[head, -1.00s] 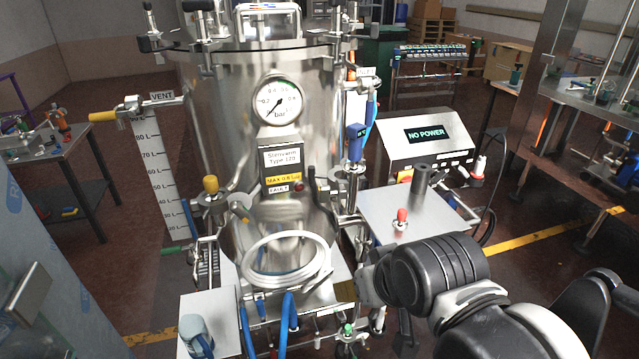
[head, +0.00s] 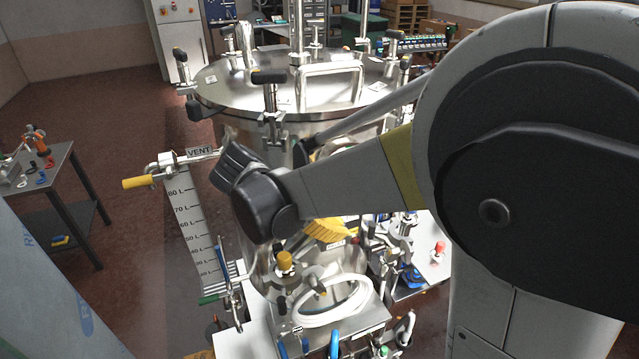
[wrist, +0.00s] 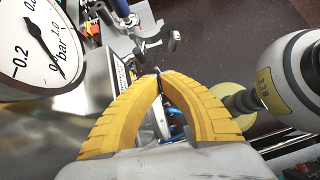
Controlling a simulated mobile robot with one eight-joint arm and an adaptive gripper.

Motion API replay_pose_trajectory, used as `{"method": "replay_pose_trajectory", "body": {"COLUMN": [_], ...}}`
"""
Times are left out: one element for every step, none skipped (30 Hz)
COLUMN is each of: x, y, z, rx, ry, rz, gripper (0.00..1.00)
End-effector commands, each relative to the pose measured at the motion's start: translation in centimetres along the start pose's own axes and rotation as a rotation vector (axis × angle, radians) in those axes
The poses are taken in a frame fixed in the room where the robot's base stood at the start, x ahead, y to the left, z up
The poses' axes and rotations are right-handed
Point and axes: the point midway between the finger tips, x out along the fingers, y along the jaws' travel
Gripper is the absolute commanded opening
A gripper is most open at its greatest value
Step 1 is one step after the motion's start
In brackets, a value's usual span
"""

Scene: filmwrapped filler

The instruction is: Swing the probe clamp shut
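My gripper (head: 330,232) is in front of the steel vessel (head: 250,215), low on its right half, partly covered by my arm. In the wrist view its two yellow fingers (wrist: 160,76) arch inward and their tips meet, with no object clearly held between them. Beyond the tips is a metal fitting with a dark lever-like part (wrist: 158,40), apart from the fingers. It may be the probe clamp, but I cannot tell for sure, nor whether it is open or shut. My arm hides much of the vessel's right side in the head view.
A pressure gauge (wrist: 28,45) is close at the left of the wrist view. A vent pipe with a yellow handle (head: 138,183) sticks out left. A side table (head: 62,205) stands farther left.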

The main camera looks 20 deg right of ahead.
Motion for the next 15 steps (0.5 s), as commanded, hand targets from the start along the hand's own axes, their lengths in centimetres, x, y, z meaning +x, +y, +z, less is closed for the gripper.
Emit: {"method": "replay_pose_trajectory", "body": {"x": [-0.2,-0.2,0.0,0.2,0.5,1.0,1.4,1.9,2.7,3.3,3.9,4.9,5.5,6.2,7.1], "y": [0.1,0.2,0.2,0.2,0.2,0.2,0.1,0.1,0.1,0.1,0.1,0.1,0.1,0.1,0.1], "z": [0.1,0.1,0.0,0.0,0.0,0.0,0.0,0.0,0.0,0.0,0.0,0.0,0.0,0.0,0.1], "rx": [-0.020,-0.027,-0.033,-0.035,-0.036,-0.036,-0.035,-0.034,-0.033,-0.033,-0.033,-0.033,-0.032,-0.032,-0.032], "ry": [-0.014,-0.019,-0.024,-0.026,-0.026,-0.026,-0.025,-0.025,-0.025,-0.024,-0.024,-0.024,-0.024,-0.023,-0.023], "rz": [-0.007,-0.010,-0.012,-0.013,-0.013,-0.014,-0.014,-0.014,-0.014,-0.014,-0.014,-0.015,-0.015,-0.014,-0.014], "gripper": [0.00,0.00,0.00,0.00,0.00,0.00,0.00,0.00,0.00,0.00,0.00,0.00,0.00,0.00,0.00]}}
